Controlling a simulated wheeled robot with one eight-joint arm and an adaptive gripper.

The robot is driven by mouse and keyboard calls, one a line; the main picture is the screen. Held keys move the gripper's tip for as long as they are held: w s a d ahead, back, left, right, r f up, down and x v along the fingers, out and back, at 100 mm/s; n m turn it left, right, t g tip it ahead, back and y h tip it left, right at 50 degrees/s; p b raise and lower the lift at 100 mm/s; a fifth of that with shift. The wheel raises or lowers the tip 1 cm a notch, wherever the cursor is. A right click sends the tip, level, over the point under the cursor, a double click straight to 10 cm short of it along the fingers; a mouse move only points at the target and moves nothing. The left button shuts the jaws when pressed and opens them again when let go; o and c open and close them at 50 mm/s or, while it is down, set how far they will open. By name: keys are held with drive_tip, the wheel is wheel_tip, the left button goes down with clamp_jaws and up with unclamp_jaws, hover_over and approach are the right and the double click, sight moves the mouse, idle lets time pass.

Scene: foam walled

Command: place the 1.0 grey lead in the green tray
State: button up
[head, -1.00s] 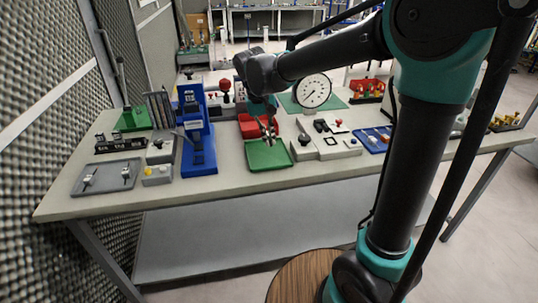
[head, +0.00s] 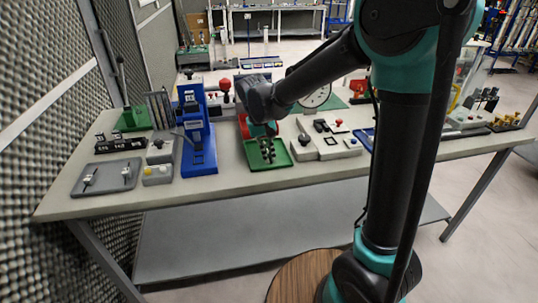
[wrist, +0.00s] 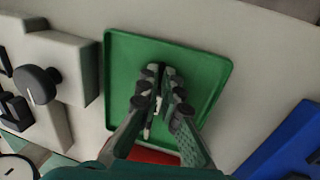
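The green tray (head: 284,159) lies near the front edge of the bench, and its flat floor (wrist: 205,75) fills the middle of the wrist view. My gripper (head: 266,150) points down over this tray. In the wrist view, the fingers (wrist: 161,88) are close together over the tray floor. A small pale grey piece, apparently the grey lead (wrist: 158,104), shows in the narrow gap between them. The fingers hide most of it, and I cannot read any marking. I cannot tell whether it touches the tray floor.
A red tray (wrist: 152,156) adjoins the green tray on the side away from the bench edge. A blue upright fixture (head: 197,135) stands to the left. Grey blocks with a black knob (wrist: 38,85) stand to the right in the head view. A grey tray (head: 106,176) lies far left.

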drive_tip(key=o, duration=0.5)
drive_tip(key=shift+c, duration=0.2)
drive_tip(key=shift+r, duration=0.1)
wheel_tip(320, 180, up, 12)
drive_tip(key=a, duration=0.2)
drive_tip(key=shift+s+a, duration=0.15)
drive_tip(key=shift+s, duration=0.2)
